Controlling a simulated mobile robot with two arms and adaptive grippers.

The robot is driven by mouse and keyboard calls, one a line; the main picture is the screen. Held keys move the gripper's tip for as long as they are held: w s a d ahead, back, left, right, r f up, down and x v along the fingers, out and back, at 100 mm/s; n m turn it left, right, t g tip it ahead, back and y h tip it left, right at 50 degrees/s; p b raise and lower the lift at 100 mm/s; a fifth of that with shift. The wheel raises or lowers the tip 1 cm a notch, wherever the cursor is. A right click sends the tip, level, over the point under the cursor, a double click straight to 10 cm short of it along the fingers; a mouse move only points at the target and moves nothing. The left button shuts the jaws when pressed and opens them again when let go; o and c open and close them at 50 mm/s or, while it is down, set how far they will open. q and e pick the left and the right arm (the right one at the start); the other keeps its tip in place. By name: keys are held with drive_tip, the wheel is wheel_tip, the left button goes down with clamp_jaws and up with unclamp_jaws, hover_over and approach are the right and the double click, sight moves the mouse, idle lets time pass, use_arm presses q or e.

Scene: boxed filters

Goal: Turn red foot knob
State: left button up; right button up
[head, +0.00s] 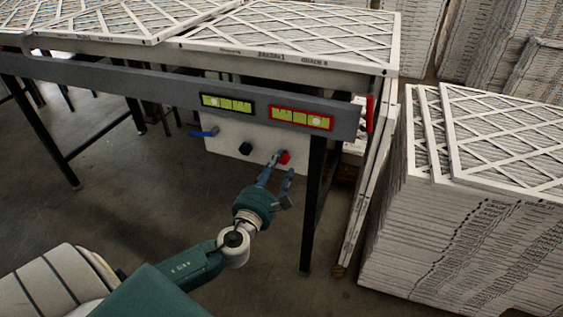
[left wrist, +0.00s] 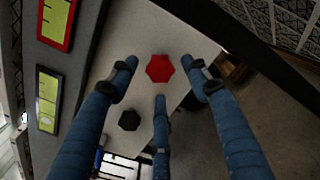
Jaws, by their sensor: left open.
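The red foot knob (head: 284,157) is on the front of a white panel (head: 225,137) under the table. In the left wrist view the red knob (left wrist: 160,69) is a hexagon ahead of the fingers. My left gripper (head: 279,172) is open, its fingers close in front of the red knob. In the left wrist view two fingertips of the left gripper (left wrist: 160,78) lie on either side of the knob and one lies below it; I cannot tell if any touches. A black knob (head: 245,148) sits left of the red one. My right gripper is not in view.
A grey table rail (head: 150,87) with a black-framed display (head: 227,105) and a red-framed display (head: 301,118) runs above the panel. A black table leg (head: 312,210) stands just right of my gripper. Stacked filters (head: 460,240) fill the right side. A blue lever (head: 202,132) is at the panel's left.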

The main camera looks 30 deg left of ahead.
sight(282, 160)
use_arm(q)
drive_tip(key=shift+x, duration=1.7)
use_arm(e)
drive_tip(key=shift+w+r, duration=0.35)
use_arm(q)
drive_tip(key=c, duration=1.1)
drive_tip(key=shift+c, duration=0.2)
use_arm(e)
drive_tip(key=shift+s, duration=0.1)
use_arm(q)
drive_tip(key=shift+n, duration=0.3)
